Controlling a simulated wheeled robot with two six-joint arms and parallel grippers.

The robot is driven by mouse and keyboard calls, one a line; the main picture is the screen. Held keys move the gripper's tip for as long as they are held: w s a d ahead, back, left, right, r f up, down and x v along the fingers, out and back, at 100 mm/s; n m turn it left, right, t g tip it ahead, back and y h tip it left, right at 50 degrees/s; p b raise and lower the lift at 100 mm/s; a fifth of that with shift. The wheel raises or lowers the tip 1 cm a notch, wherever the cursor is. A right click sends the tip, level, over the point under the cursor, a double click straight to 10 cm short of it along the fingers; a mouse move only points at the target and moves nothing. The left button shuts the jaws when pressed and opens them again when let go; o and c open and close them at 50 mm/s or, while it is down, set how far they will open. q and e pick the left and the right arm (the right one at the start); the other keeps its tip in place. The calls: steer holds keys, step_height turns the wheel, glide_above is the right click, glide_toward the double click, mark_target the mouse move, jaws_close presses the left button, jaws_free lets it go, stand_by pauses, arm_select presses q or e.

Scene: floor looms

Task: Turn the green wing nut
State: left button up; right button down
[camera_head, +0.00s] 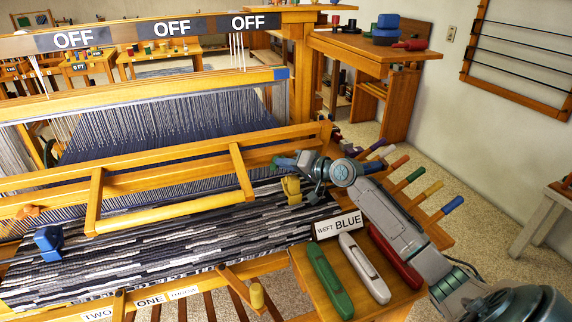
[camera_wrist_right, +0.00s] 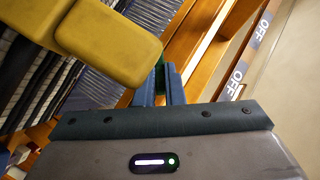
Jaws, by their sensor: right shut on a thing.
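My right gripper (camera_head: 284,163) reaches in from the right over the loom, its blue fingers at the right end of the wooden beater frame. In the right wrist view its fingers (camera_wrist_right: 170,84) are closed together. A small piece of the green wing nut (camera_wrist_right: 159,78) shows at and behind the fingertips; most of it is hidden by them. My left gripper is not in view.
Striped cloth (camera_head: 170,240) lies on the loom. A blue clamp-like part (camera_head: 48,243) stands on its left. The front right bench holds green (camera_head: 330,281), white (camera_head: 364,268) and red (camera_head: 395,255) shuttles and a "WEFT BLUE" sign (camera_head: 338,226).

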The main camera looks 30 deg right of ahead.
steer(key=shift+r+p, duration=0.2)
steer(key=shift+p, duration=0.35)
steer(key=n+h+p, duration=0.1)
steer(key=h+p, duration=0.1)
steer(key=p, duration=0.2)
steer(key=a+n+g+h+p, duration=0.1)
steer(key=h+p, duration=0.1)
steer(key=p, duration=0.2)
steer(key=r+g+h+p, duration=0.1)
steer(key=h+p, duration=0.1)
steer(key=p, duration=0.3)
steer(key=shift+w+a+n, duration=0.1)
steer(key=shift+a+n, duration=0.1)
steer(key=shift+n, duration=0.2)
steer(key=shift+w+a+f+n+g+h+p, duration=0.1)
steer(key=shift+a+f+n+g+h+p, duration=0.3)
steer(key=shift+h, duration=0.85)
steer(key=shift+w+a+r+n+g+h+b, duration=0.15)
steer(key=shift+n+h, duration=0.45)
steer(key=shift+h, duration=0.7)
steer(key=shift+s+a+f+n+g+h+p, duration=0.15)
steer(key=shift+n+g+h, duration=0.3)
steer(key=shift+h, duration=0.8)
steer(key=shift+w, duration=0.1)
steer(key=c, duration=1.5)
jaws_free()
steer(key=shift+d+f, duration=0.1)
